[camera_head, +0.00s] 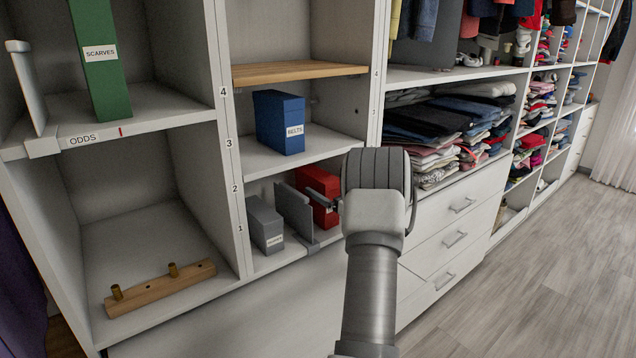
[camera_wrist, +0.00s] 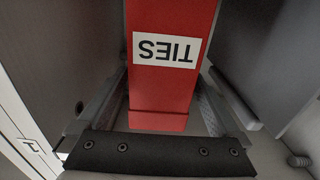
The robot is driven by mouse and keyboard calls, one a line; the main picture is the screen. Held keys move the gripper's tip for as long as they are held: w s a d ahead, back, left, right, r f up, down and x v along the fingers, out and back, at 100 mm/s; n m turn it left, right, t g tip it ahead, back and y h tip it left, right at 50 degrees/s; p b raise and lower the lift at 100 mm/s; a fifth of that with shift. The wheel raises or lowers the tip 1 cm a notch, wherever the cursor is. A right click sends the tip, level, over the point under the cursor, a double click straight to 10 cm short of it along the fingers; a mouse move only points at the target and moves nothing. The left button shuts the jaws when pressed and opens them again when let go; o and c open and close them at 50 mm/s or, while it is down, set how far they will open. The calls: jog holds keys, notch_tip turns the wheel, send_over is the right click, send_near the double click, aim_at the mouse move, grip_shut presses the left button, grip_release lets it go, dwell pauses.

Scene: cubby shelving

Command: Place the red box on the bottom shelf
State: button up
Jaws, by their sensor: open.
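The red box (camera_head: 321,186) stands in the bottom cubby, right of a grey divider (camera_head: 294,207). In the wrist view the red box (camera_wrist: 172,95) fills the middle, its white TIES label upside down. My gripper (camera_head: 325,203) reaches into the cubby from the right, and my arm covers part of the box's right side. In the wrist view my gripper (camera_wrist: 165,105) is open, with one finger on each side of the box's near end. I cannot tell whether the fingers touch it. The bottom shelf (camera_head: 275,261) shows in front.
A grey box (camera_head: 264,225) stands left of the divider. A blue BELTS box (camera_head: 280,122) sits on the shelf above, under a wooden shelf board (camera_head: 298,71). A wooden peg rail (camera_head: 161,287) lies in the left cubby. Drawers (camera_head: 455,210) stand to the right.

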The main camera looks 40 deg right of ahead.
jog(key=s, duration=0.2)
jog(key=s+p, duration=0.1)
jog(key=s, duration=0.2)
jog(key=s+a, duration=0.1)
jog(key=s, duration=0.2)
dwell(0.4)
